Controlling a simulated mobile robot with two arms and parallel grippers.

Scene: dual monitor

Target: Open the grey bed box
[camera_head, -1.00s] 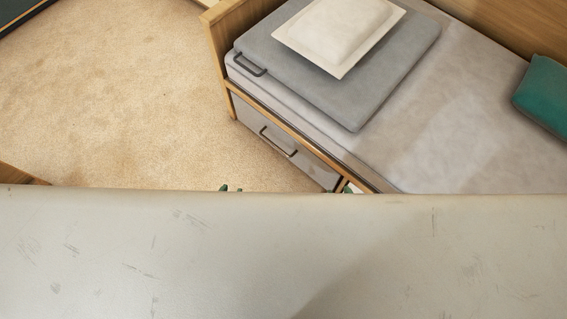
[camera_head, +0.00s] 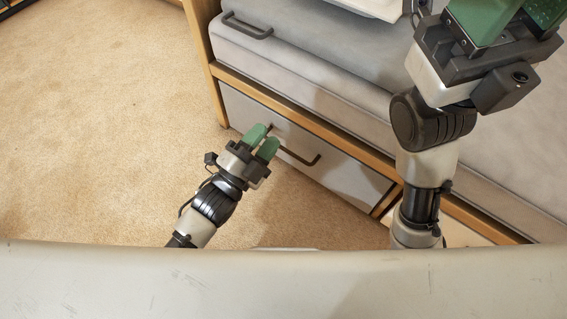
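The grey bed box (camera_head: 345,176) is a drawer in the wooden bed's side, with a dark bar handle (camera_head: 301,158). Its front looks flush with the frame, so it appears shut. My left gripper (camera_head: 268,138) is at the handle's left end, its two green fingers apart. The fingers hide part of the handle; I cannot tell whether they touch it or straddle it. My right gripper (camera_head: 516,14) is above the mattress at the upper right, its green fingers apart with nothing seen between them; its fingertips are cut off by the picture's top edge.
A grey padded slab with its own dark handle (camera_head: 247,26) lies on the bed, and a white pillow (camera_head: 366,6) shows at the top. A wooden post (camera_head: 203,60) stands at the bed's left end. The carpet (camera_head: 100,130) left of the bed is clear.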

